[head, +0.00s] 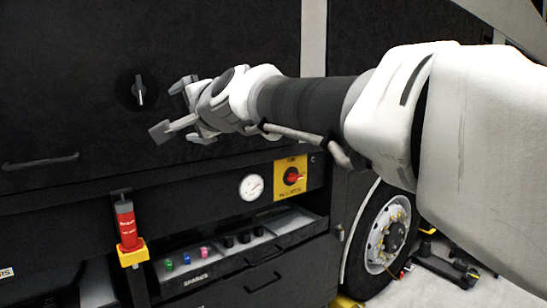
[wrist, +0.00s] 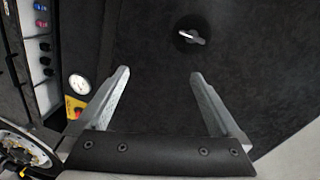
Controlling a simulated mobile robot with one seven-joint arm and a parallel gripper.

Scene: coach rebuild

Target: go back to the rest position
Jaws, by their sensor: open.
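My gripper (head: 170,110) is open and empty in the head view. It is held out in front of the dark coach panel (head: 80,85), just right of and below a black rotary knob (head: 139,90) with a light handle. In the wrist view the two fingers of my gripper (wrist: 158,85) stand wide apart with nothing between them. The knob (wrist: 192,36) shows beyond the fingertips, apart from them. My arm reaches in from the right side of the head view.
Below are a gauge (head: 251,187), a red switch on a yellow plate (head: 291,177), and an open spares drawer (head: 235,265) with small coloured and black parts. A red bottle (head: 127,228) sits in a yellow holder (head: 133,254). A wheel (head: 388,238) stands at the right.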

